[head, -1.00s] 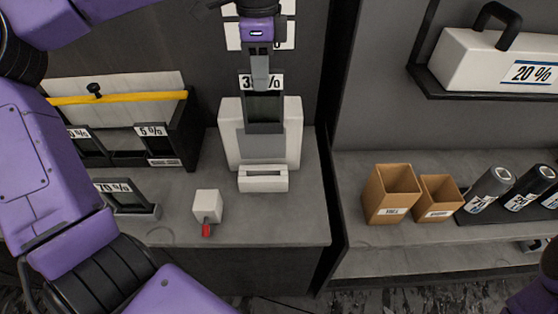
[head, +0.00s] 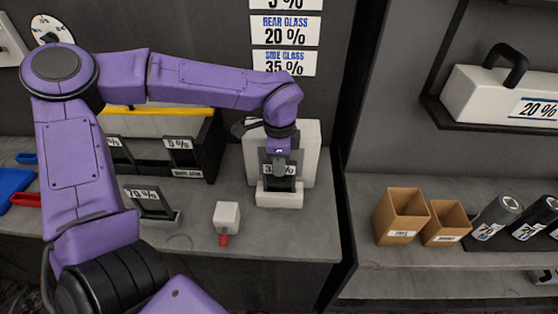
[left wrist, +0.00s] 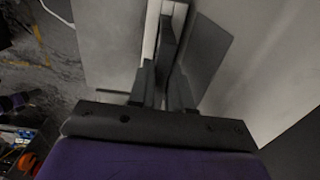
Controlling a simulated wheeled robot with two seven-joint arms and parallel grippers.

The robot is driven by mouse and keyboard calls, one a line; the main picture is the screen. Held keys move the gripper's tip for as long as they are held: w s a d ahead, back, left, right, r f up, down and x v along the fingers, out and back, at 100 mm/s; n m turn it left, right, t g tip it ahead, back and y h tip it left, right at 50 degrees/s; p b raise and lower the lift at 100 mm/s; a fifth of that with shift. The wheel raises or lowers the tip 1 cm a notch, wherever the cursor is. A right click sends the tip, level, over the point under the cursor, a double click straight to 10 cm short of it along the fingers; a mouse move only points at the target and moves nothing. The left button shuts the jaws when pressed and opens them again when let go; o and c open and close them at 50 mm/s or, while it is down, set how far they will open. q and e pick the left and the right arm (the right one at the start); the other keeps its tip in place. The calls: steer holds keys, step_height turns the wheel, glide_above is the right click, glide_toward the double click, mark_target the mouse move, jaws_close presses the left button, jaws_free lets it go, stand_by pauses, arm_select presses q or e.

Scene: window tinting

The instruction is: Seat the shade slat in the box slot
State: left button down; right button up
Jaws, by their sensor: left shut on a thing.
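The shade slat (head: 281,183) is dark with a white label showing a 3 and a percent sign, partly covered by the gripper. My left gripper (head: 280,155) is shut on its upper part and holds it roughly upright. The white box (head: 279,200) with the slot stands on the counter in front of a white panel (head: 309,150). The slat's lower edge meets the top of the box; I cannot tell how deep it is in the slot. In the left wrist view the fingers (left wrist: 167,85) are close together. My right gripper is not in view.
A white block (head: 227,216) with a red tip sits left of the box. A slat holder labelled 70 % (head: 152,204) and a dark rack (head: 205,150) stand further left. Two brown boxes (head: 401,215) are on the right-hand shelf. The counter's front edge is close.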

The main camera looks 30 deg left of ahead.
arm_select(q)
steer(key=c, duration=1.3)
jaws_free()
steer(key=shift+o, duration=1.2)
steer(key=shift+w+f, duration=0.1)
steer(key=shift+w, duration=0.1)
steer(key=shift+s, duration=0.1)
steer(key=shift+r, duration=0.45)
step_height(320, 180, up, 11)
steer(key=b, duration=0.2)
